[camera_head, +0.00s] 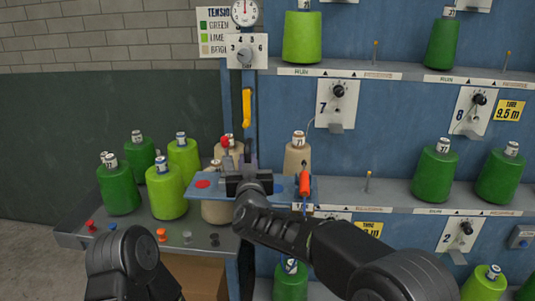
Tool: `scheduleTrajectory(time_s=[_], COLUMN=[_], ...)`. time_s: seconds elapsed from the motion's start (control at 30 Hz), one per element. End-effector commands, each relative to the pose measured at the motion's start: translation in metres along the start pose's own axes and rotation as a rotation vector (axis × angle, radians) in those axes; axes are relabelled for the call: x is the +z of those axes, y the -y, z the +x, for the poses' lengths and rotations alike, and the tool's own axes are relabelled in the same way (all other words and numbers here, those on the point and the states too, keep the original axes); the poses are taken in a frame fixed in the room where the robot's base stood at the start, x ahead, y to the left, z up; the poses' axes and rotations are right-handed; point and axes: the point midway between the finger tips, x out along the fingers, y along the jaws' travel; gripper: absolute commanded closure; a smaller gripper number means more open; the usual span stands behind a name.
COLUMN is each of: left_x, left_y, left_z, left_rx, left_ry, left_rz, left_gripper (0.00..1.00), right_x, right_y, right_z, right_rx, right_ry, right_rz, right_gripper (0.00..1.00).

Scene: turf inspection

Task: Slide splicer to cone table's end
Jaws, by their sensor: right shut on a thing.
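A flat blue carriage (208,191), which I take to be the splicer, has a red disc at its left and an orange-handled part (304,183) at its right. My right gripper (240,164) is at its middle, shut; the gripper body hides the grasped part. The cone table (196,240) is at the lower left, bearing several dark green and lime cones, with beige cones behind the carriage. The carriage's left part overlaps the table's right end in the picture. My left arm shows at the bottom left; its gripper is out of view.
A blue machine frame with shelves (390,188) fills the right, holding green and lime cones and numbered dial plates. A yellow handle (246,108) hangs above the carriage. Small coloured pegs line the table's front. A cardboard box (198,275) is below the table.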

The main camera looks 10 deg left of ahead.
Motion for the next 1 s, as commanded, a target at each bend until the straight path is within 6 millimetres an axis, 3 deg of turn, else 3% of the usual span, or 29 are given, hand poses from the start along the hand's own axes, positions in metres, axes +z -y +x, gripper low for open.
scheduleTrajectory(time_s=[0.03, 0.2, 0.57, 0.6, 0.83, 1.0], left_x=[0.001, 0.001, 0.001, 0.001, 0.001, 0.001], left_y=[-0.002, -0.002, -0.002, -0.002, -0.002, -0.002], left_z=[-0.005, -0.008, -0.007, -0.007, -0.007, -0.007], left_rx=[-0.001, -0.003, -0.004, -0.004, -0.004, -0.004], left_ry=[0.001, 0.003, 0.003, 0.003, 0.003, 0.003], left_rz=[-0.001, -0.002, -0.003, -0.003, -0.003, -0.003], left_gripper=[0.46, 0.46, 0.46, 0.46, 0.46, 0.46], right_x=[-0.001, 0.001, 0.001, 0.001, 0.001, 0.0], right_y=[0.01, 0.02, 0.02, 0.02, 0.018, 0.018], right_z=[0.0, 0.003, 0.003, 0.003, 0.004, 0.004], right_rx=[-0.007, -0.005, -0.004, -0.004, -0.001, 0.001], right_ry=[0.004, 0.002, 0.001, 0.001, 0.0, 0.0], right_rz=[0.0, 0.0, 0.0, 0.0, 0.0, 0.0], right_gripper=[1.0, 1.0, 1.0, 0.81, 0.63, 0.62])
